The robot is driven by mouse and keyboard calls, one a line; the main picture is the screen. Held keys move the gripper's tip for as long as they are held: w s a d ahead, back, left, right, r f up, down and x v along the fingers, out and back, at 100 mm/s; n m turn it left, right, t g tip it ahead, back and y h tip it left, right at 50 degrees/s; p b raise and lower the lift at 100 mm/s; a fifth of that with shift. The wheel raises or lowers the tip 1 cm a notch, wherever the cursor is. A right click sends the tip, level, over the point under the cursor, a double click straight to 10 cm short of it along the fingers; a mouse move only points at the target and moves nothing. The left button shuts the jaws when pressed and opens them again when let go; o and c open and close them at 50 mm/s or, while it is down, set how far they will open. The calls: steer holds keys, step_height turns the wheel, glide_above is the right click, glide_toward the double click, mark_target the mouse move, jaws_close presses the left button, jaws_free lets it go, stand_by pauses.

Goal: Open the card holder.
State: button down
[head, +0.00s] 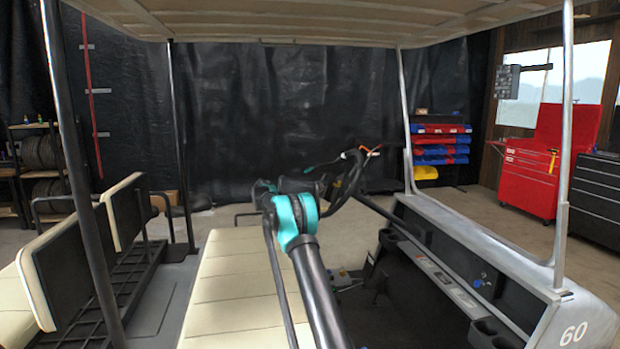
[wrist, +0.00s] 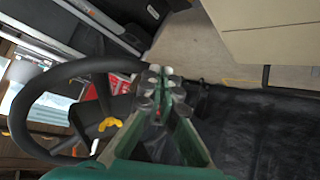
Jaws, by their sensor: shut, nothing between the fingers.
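The black steering wheel (wrist: 62,72) fills the left of the wrist view. On its dark hub sits a yellow winged piece (wrist: 108,124), which may be part of the card holder; I cannot make out a lid or its state. My gripper (wrist: 162,88) is shut and empty, to the right of the hub and apart from the yellow piece in the wrist picture. Its depth from the wheel is unclear.
The cart's beige seat (head: 230,285) lies left of my arm. The dashboard (head: 450,280) runs along the right. Roof posts (head: 565,150) and the roof (head: 330,20) surround the space. A red tool chest (head: 530,175) stands beyond the cart.

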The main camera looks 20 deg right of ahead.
steer(key=a+f+m+y, duration=0.1)
steer(key=f+y, duration=0.2)
steer(key=s+f+m+y, duration=0.1)
steer(key=f+m+y, duration=0.1)
steer(key=f, duration=0.2)
steer(key=a+f+m+t+y, duration=0.1)
steer(key=f+y, duration=0.2)
steer(key=shift+s+a+f+m+y, duration=0.15)
steer(key=shift+s+a+m+y, duration=0.15)
steer(key=shift+s, duration=0.1)
steer(key=a+m+t+y, duration=0.1)
steer(key=y, duration=0.1)
steer(key=shift+a+m+y, duration=0.1)
steer(key=shift+m+y, duration=0.2)
steer(key=s+d+r+m+t+y, duration=0.2)
steer(key=s+d+r+m+t, duration=0.2)
steer(key=d+r+m+t, duration=0.55)
steer(key=s+d+r+m+t+y, duration=0.2)
steer(key=s+d+r+m+t, duration=0.15)
steer(key=r+m, duration=0.6)
steer(key=w+a+r+n, duration=0.2)
steer(key=w+r, duration=0.5)
steer(key=w, duration=0.5)
steer(key=shift+w+r, duration=0.15)
steer(key=shift+r, duration=0.15)
